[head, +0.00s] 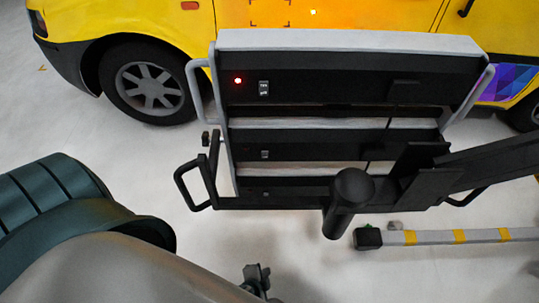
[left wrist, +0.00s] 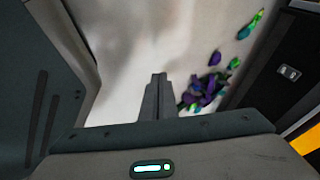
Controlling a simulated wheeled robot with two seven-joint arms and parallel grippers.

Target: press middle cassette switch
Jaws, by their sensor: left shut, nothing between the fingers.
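A rack (head: 222,150) holds three stacked black cassettes. The middle cassette (head: 300,146) has a small switch (head: 265,155) near its left end. The top cassette (head: 340,85) has a switch (head: 264,88) beside a lit red light (head: 238,80). The bottom cassette has a switch (head: 266,194) too. My left gripper (head: 257,274) is in front of and below the rack, apart from it. In the left wrist view its fingers (left wrist: 159,78) are shut and empty. A switch (left wrist: 289,72) on a dark panel shows there at right; I cannot tell which cassette it belongs to.
A black post-like handle (head: 350,195) and dark bars stand at the rack's right front. Side handles (head: 190,187) stick out at left. A yellow-banded rail (head: 450,236) lies at lower right. A yellow van (head: 150,25) stands behind.

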